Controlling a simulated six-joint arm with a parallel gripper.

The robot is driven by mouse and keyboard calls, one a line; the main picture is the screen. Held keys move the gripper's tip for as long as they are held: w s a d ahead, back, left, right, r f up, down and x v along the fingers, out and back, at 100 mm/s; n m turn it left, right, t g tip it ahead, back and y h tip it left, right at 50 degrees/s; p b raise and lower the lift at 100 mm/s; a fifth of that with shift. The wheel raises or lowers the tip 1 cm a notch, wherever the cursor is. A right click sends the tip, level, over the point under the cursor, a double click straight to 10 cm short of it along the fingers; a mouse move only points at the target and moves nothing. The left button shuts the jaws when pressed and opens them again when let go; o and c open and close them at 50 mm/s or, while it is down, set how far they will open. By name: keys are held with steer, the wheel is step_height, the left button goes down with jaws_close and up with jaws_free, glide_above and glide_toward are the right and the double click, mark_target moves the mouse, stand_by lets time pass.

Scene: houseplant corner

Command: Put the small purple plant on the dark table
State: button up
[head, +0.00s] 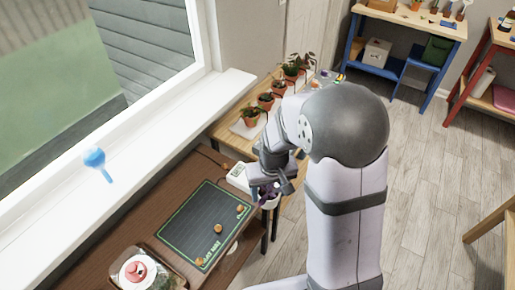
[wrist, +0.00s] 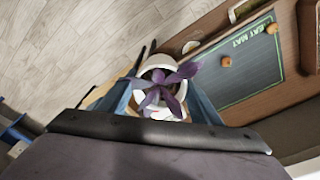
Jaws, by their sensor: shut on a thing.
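The small purple plant (wrist: 168,88) stands in a white pot (wrist: 152,62) in the wrist view. My gripper (wrist: 160,95) is shut on the pot, with a blue finger on each side. In the head view the purple leaves (head: 264,190) show beside my gripper (head: 276,184), which partly hides the pot. The dark table (head: 165,203) lies to the left and below in the head view. The held plant appears just off its right edge, over the floor. In the wrist view the dark table (wrist: 217,19) is at the right.
A dark mat (head: 190,222) with several small brown pieces lies on the dark table. A white device (head: 238,177) is near its far end, and a tray with a round white-and-red thing (head: 138,271) at the near end. Potted plants (head: 265,102) line the light table behind.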

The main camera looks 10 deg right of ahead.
steer(key=s+a+f+n+p, duration=0.2)
steer(key=a+f+n, duration=0.15)
steer(key=a, duration=0.95)
steer(key=s+a+f+n+p, duration=0.2)
steer(key=a+n, duration=0.2)
steer(key=a, duration=0.9)
steer(key=w+a+r, duration=0.2)
steer(key=w+a, duration=0.1)
steer(key=w, duration=0.1)
steer(key=shift+w+a+r+m+y, duration=0.25)
steer(key=shift+a+r+m+y, duration=0.05)
steer(key=shift+m+y, duration=0.15)
steer(key=shift+f, duration=0.1)
steer(key=shift+f+b, duration=2.65)
steer(key=shift+f, duration=0.65)
steer(key=shift+f+b, duration=0.3)
steer(key=shift+f, duration=0.1)
